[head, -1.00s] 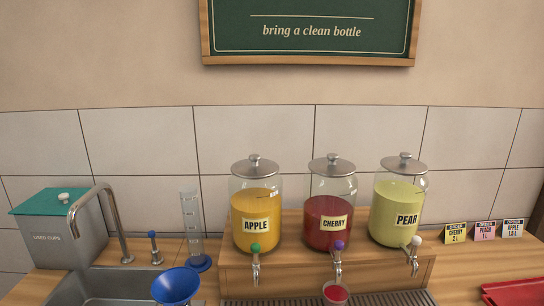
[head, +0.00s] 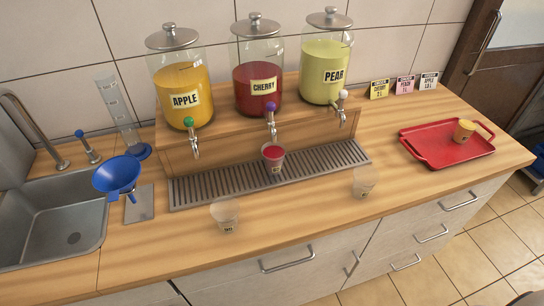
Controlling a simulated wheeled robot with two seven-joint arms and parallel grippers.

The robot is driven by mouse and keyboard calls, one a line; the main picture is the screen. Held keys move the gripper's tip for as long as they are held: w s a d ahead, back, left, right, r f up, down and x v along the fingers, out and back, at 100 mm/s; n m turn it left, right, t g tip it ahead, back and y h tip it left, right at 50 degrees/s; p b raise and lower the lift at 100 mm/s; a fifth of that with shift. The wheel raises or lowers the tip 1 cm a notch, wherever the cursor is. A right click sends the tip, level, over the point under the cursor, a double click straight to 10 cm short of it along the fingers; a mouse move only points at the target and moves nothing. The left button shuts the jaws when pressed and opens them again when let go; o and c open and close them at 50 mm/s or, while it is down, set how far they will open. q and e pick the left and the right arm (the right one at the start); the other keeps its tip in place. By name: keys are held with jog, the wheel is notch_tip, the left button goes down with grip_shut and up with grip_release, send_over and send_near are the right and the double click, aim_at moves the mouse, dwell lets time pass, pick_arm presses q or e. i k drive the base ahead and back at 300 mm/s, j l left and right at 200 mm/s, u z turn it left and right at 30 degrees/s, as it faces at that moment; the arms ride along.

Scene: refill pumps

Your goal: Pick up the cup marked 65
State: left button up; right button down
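Several small cups are in view, and their marks are too small to read, so I cannot tell which is marked 65. A clear, empty-looking cup (head: 225,212) stands on the counter at the front, left of centre. Another clear cup (head: 365,181) stands on the counter near the right end of the drip grate. A cup with red liquid (head: 273,158) stands under the cherry tap. Neither of my grippers is in view.
The apple (head: 182,90), cherry (head: 258,85) and pear (head: 325,72) jars stand on a wooden riser behind the drip grate (head: 200,190). A blue funnel (head: 117,174) and the sink (head: 50,215) are at left. The red tray (head: 430,155) is at right.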

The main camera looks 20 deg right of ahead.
aim_at(274, 154)
jog(key=k+l+u, duration=0.15)
jog(key=l+u, duration=0.2)
jog(key=k+l+u, duration=0.25)
jog(key=u, duration=0.15)
jog(key=k+l+u, duration=0.35)
jog(key=i, duration=0.1)
